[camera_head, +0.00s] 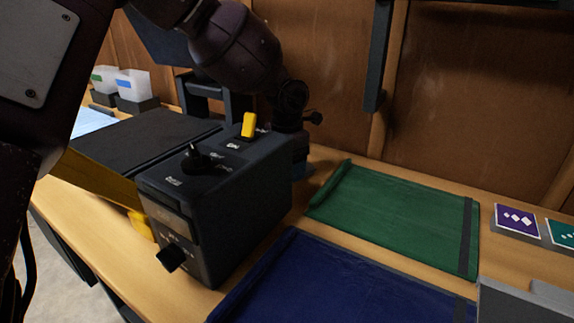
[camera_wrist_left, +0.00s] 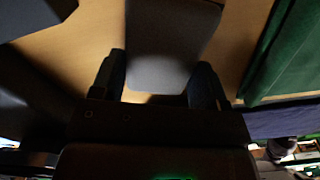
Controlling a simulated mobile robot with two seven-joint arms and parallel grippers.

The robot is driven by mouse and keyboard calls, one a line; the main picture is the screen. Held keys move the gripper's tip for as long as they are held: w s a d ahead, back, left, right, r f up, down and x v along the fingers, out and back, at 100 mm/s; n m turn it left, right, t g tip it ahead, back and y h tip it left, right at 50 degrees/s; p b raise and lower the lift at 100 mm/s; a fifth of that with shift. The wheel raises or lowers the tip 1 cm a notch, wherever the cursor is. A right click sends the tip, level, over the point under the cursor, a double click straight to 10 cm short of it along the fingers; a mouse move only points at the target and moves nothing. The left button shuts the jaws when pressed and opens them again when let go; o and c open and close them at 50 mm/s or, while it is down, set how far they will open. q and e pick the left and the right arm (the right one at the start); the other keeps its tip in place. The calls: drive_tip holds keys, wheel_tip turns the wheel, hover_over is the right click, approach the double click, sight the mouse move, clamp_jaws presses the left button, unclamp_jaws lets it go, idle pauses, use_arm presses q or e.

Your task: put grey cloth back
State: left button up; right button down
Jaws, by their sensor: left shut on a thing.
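My left gripper (camera_wrist_left: 158,82) is shut on a flat grey piece, which looks like the grey cloth (camera_wrist_left: 168,45). The cloth sits between the two dark fingers and stretches away from them over the wooden bench top. In the head view my left arm reaches over and behind the black control box (camera_head: 220,210), which hides the fingers and the cloth. My right gripper is not in view.
A green cloth (camera_head: 400,218) and a navy cloth (camera_head: 330,285) lie flat on the bench right of the box. Purple (camera_head: 517,219) and teal (camera_head: 563,234) cards stand further right. The box has a yellow switch (camera_head: 248,125). White bins (camera_head: 132,84) stand at the back left.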

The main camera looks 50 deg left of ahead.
use_arm(q)
drive_tip(key=shift+f, duration=0.25)
drive_tip(key=o, duration=0.8)
drive_tip(key=shift+r, duration=0.1)
drive_tip(key=shift+o, duration=0.2)
wheel_tip(320, 180, up, 12)
drive_tip(key=p, duration=0.2)
drive_tip(key=shift+r, duration=0.15)
